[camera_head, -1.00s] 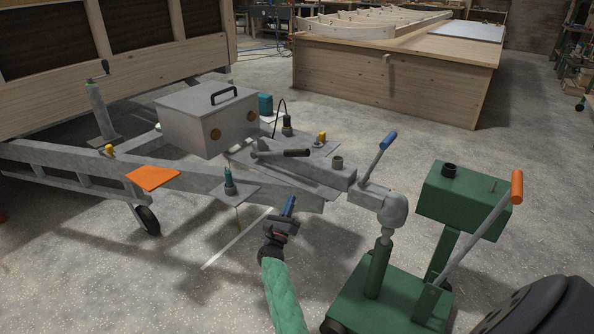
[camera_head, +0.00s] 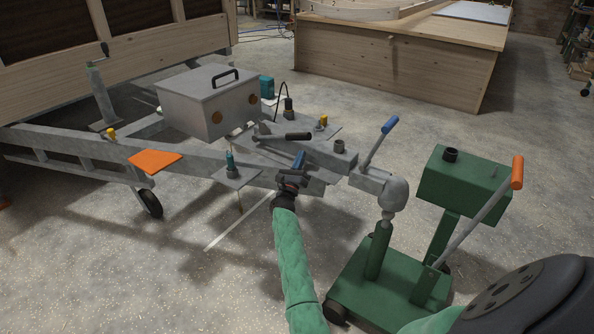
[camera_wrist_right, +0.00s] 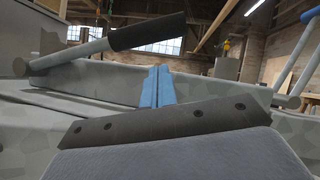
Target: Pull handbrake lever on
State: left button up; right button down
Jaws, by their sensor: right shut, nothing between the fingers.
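The handbrake lever (camera_head: 296,137) has a black grip on a grey arm and lies low, almost level, along the top of the trailer drawbar. In the right wrist view its black grip (camera_wrist_right: 148,32) rises from lower left to upper right, above and left of the fingertips. My right gripper (camera_head: 299,160) has blue fingers, pressed together with nothing between them. It is on the near side of the drawbar, just below the lever grip in the head view, and apart from it. The fingers also show in the wrist view (camera_wrist_right: 157,86). My left gripper is not in view.
A blue-handled lever (camera_head: 379,140) stands at the coupling, right of my gripper. A green mover (camera_head: 385,290) with an orange-handled lever (camera_head: 490,212) is under the coupling. A grey box (camera_head: 208,103) and an orange plate (camera_head: 154,161) are to the left. The floor at left front is clear.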

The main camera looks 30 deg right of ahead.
jog(key=shift+w+r, duration=0.3)
jog(key=shift+r, duration=0.4)
jog(key=shift+w+r, duration=0.25)
jog(key=shift+r, duration=0.45)
